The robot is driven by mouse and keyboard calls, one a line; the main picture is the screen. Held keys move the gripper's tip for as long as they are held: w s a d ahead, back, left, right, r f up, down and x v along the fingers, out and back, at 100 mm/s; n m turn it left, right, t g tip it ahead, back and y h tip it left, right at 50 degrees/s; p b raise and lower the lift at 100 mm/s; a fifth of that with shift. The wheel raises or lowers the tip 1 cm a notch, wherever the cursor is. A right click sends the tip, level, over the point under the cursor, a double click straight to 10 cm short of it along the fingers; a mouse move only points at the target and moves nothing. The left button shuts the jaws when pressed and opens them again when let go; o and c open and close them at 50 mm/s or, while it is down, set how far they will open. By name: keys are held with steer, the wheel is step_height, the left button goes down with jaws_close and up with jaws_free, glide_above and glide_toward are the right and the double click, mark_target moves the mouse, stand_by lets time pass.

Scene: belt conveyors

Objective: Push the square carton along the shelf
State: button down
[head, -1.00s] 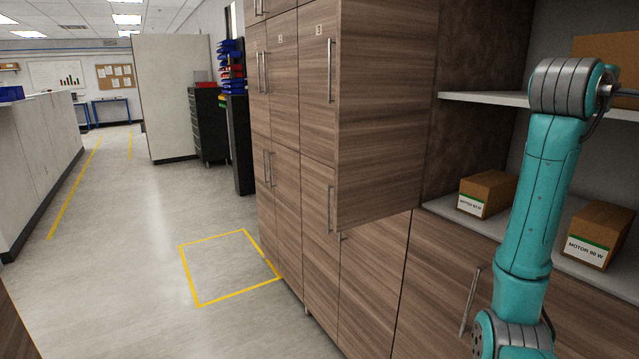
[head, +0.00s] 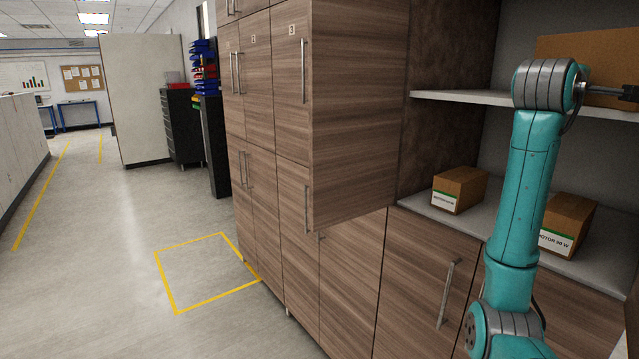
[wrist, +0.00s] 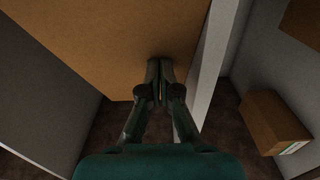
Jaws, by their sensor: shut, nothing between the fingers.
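A large plain brown carton (head: 565,62) stands on the upper shelf (head: 465,98) at the right of the head view, partly behind my arm and cut off by the picture edge. In the wrist view the carton (wrist: 95,35) fills the upper left. My gripper (wrist: 160,65) is shut and empty, with its fingertips over the carton's face near its lower right edge. I cannot tell whether they touch it. In the head view my gripper (head: 628,92) shows only in part at the right edge, in front of the carton.
Two small labelled motor cartons stand on the lower shelf, one at left (head: 460,190) and one partly behind my arm (head: 568,225). A tall wooden cabinet (head: 360,110) juts out left of the shelves. Open floor (head: 110,230) with a yellow marked square lies further left.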

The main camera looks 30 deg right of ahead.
mark_target(585, 105)
steer(key=shift+s+d, duration=0.2)
steer(key=shift+d, duration=0.75)
steer(key=shift+s+d, duration=0.15)
steer(key=shift+d, duration=0.75)
steer(key=shift+a, duration=0.15)
steer(key=w+a, duration=0.2)
steer(key=a, duration=0.9)
steer(key=shift+a, duration=0.3)
